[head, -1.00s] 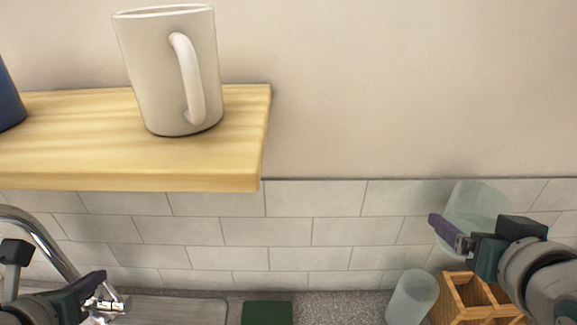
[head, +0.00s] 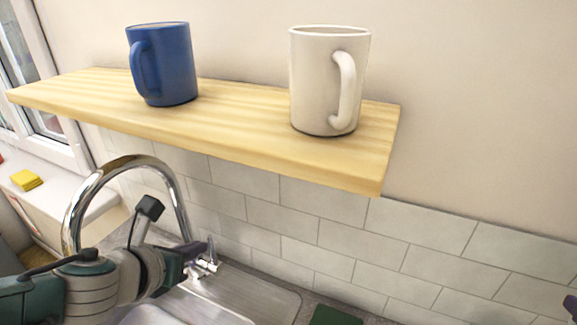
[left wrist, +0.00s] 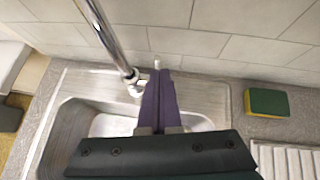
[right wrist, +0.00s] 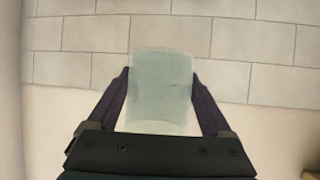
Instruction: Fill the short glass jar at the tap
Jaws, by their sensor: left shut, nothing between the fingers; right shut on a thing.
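The glass jar (right wrist: 162,90), pale and translucent, shows in the right wrist view between the fingers of my right gripper (right wrist: 162,105), which is shut on it. In the head view only a purple piece of the right gripper (head: 570,304) shows at the right edge, and the jar is out of frame. The chrome tap (head: 112,172) arches over the sink (head: 245,285), with a small lever (head: 208,262) at its base. My left gripper (left wrist: 158,76) is shut and empty. Its tips appear close to the lever in the left wrist view; contact cannot be told.
A wooden shelf (head: 240,135) above holds a blue mug (head: 163,65) and a white mug (head: 328,80). A green and yellow sponge (left wrist: 267,102) lies right of the sink, near a ridged drainer (left wrist: 288,160). A yellow block (head: 26,180) lies by the window.

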